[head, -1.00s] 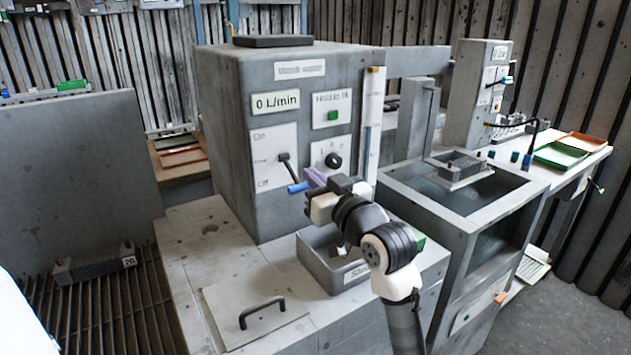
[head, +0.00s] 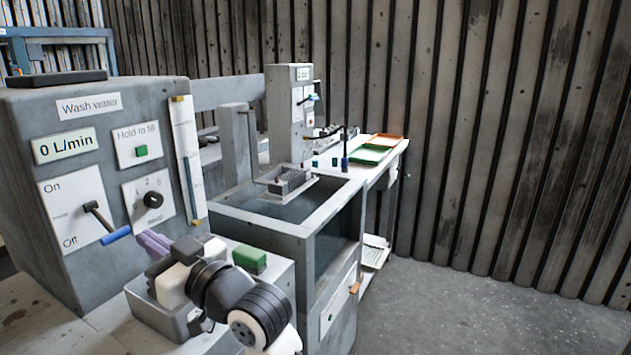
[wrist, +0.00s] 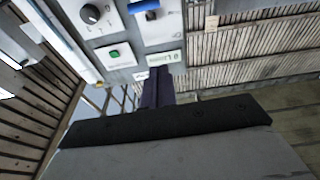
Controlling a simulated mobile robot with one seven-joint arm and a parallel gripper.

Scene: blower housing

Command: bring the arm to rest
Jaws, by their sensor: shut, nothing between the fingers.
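My gripper (head: 153,243) is shut and empty, its purple fingers held in front of the wash water cabinet (head: 105,100). The fingertips are close to the blue-tipped lever (head: 115,235) on the On/Off plate; I cannot tell whether they touch it. The lever points down toward Off, and the display (head: 66,146) reads 0 L/min. My arm is bent above a grey bin on the bench. In the wrist view the shut purple fingers (wrist: 158,88) point toward the cabinet face, where the display (wrist: 163,58) and green button show.
A green block (head: 249,259) is just right of my wrist. An open tank (head: 290,215) with a rack over it stands beyond. Green and orange trays (head: 372,152) lie on the far bench. The floor at the right is clear.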

